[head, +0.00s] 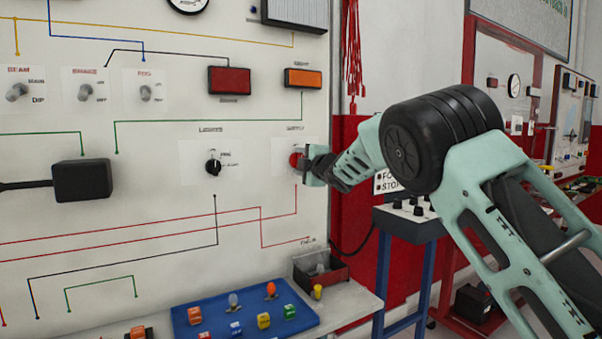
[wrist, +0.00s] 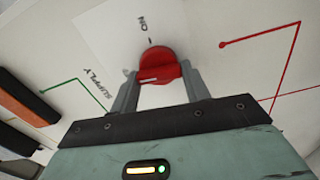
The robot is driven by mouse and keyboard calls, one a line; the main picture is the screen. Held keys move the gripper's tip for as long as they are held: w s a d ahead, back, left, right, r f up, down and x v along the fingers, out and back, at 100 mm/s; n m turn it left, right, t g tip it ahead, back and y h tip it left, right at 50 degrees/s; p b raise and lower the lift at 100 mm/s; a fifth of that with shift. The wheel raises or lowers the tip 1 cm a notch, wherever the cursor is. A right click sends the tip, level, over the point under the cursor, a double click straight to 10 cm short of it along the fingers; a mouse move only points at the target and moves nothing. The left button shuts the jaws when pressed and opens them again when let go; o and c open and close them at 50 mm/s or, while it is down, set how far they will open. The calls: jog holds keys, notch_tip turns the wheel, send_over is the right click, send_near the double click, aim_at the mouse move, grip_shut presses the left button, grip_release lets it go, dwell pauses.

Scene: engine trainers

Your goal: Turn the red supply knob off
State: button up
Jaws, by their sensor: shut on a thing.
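The red supply knob (wrist: 158,66) is on the white panel, on a white label plate marked SUPPLY and ON in the wrist view. A pale line runs across its face. In the head view the knob (head: 294,159) shows at the right of the panel, partly hidden by my gripper. My gripper (wrist: 158,78) is shut on the knob, with one finger on each side of it. In the head view my gripper (head: 310,165) reaches the panel from the right. The OFF mark is not clearly readable.
A black lights knob (head: 213,167) is left of the supply knob. Red (head: 229,80) and orange (head: 303,78) lamps sit above. Below, a shelf holds a blue tray (head: 215,328) of small coloured parts and a dark bin (head: 321,275). Panel space around the knob is clear.

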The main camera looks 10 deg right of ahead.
jog(key=shift+n+b, duration=0.5)
jog(key=shift+n, duration=0.1)
jog(key=o, duration=1)
jog(key=shift+s, duration=0.15)
jog(key=b+v, duration=0.3)
jog(key=v, duration=1.4)
jog(key=shift+s, duration=0.1)
jog(key=shift+r, duration=0.1)
jog(key=shift+a, duration=0.1)
